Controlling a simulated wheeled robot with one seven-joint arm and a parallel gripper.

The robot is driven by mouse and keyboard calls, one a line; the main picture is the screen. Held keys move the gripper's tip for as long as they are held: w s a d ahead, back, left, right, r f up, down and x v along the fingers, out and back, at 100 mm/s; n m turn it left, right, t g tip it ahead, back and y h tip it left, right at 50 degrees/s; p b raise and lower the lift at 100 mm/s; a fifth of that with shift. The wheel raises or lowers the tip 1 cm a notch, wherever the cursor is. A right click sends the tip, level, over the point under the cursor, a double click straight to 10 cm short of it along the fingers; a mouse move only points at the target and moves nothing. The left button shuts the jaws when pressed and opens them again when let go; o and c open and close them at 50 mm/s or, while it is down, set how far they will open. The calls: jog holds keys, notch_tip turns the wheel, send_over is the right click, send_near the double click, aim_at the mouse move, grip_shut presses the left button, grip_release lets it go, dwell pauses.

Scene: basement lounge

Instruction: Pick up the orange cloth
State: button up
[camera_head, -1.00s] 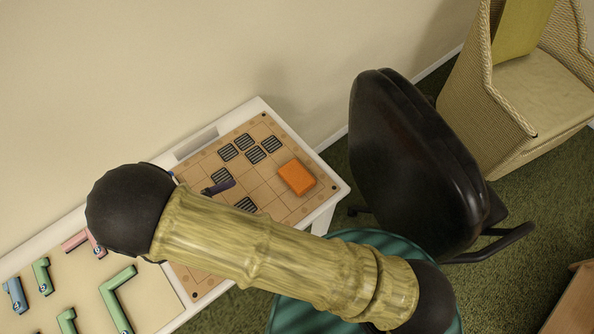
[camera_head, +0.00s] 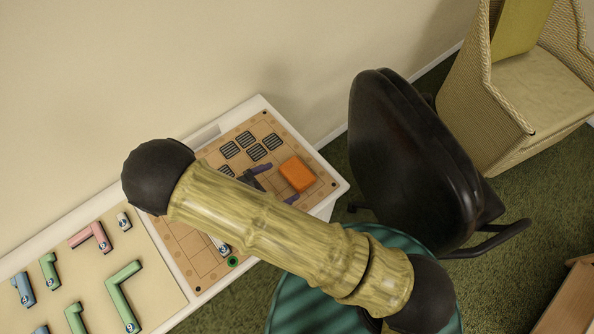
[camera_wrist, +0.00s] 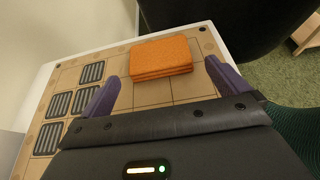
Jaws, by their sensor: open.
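The orange cloth (camera_head: 297,174) is a folded, flat block lying on the tan gridded board near its right corner. In the wrist view the cloth (camera_wrist: 161,57) lies just beyond my gripper (camera_wrist: 160,82), between the lines of its two purple fingers. My gripper (camera_head: 274,184) is open and empty. In the head view its purple fingers show beside the cloth on its left and near sides, and my arm hides the rest of the gripper. I cannot tell how high the fingers are above the board.
The gridded board (camera_head: 206,262) holds several dark striped tiles (camera_head: 257,152) left of the cloth. Green, blue and pink pieces lie on the table's left part. A black office chair (camera_head: 405,160) stands close at the right, with a teal seat (camera_head: 310,304) in front. The wall is behind.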

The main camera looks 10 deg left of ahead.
aim_at(291, 176)
jog(key=shift+w+d+f, duration=0.1)
jog(key=shift+w+d, duration=0.1)
jog(key=shift+w, duration=0.05)
jog(key=p+x, duration=0.1)
jog(key=x, duration=0.4)
jog(key=shift+w+f, duration=0.1)
jog(key=shift+f, duration=0.05)
dwell(0.4)
jog(key=c, duration=0.7)
notch_tip(291, 176, up, 10)
jog(key=shift+r, duration=0.1)
